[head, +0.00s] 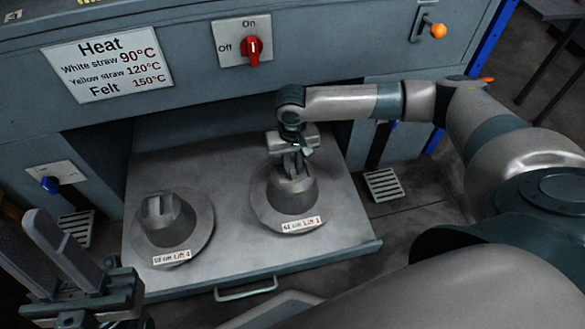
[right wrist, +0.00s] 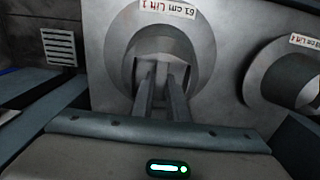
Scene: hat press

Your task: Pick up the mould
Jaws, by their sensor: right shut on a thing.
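Two grey hat-shaped moulds with round brims stand on a flat metal plate (head: 330,240). The right-hand mould (head: 285,205) has a label reading about "61 cm Lift 1"; it is also in the right wrist view (right wrist: 193,42). The left-hand mould (head: 172,228) has a label ending "Lift 4" and partly shows in the right wrist view (right wrist: 262,80). My right gripper (head: 294,165) comes from above, its fingers shut on the grip at the top of the Lift 1 mould. Any gap under that mould cannot be told. My left gripper (head: 70,250) is open and empty, left of the plate.
The press body (head: 320,70) rises behind the plate, with a red on/off knob (head: 253,50) and a heat sign (head: 107,64). A handle (head: 246,289) is on the plate's front. Floor grates (head: 382,185) lie beside it. Bare plate separates the moulds.

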